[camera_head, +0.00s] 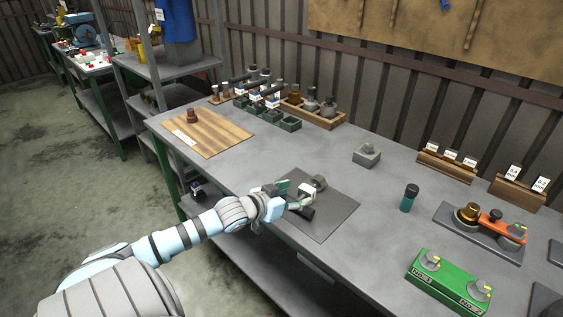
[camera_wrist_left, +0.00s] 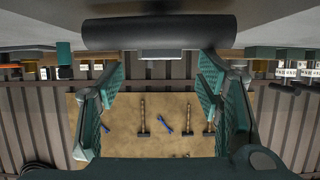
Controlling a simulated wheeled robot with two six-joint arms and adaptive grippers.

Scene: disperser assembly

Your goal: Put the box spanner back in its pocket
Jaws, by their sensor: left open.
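My left gripper (camera_head: 297,199) is open low over the dark grey mat (camera_head: 332,222) at the table's front edge. In the upside-down left wrist view the green fingers (camera_wrist_left: 156,85) are spread wide, with nothing between their tips. A dark cylinder (camera_wrist_left: 160,32) lies crosswise close by, with a small light grey block against it; I cannot tell whether it is the box spanner. In the head view a grey knob-like part (camera_head: 319,182) is beside the fingers, partly hidden. I cannot clearly identify the spanner or its pocket. My right gripper is out of view.
A wooden board (camera_head: 208,131) and green bins (camera_head: 283,122) are at the left. A grey block (camera_head: 367,155) and a teal-and-black cylinder (camera_head: 409,199) stand right of the mat. A green block (camera_head: 449,281) and an orange tool (camera_head: 500,227) are farther right.

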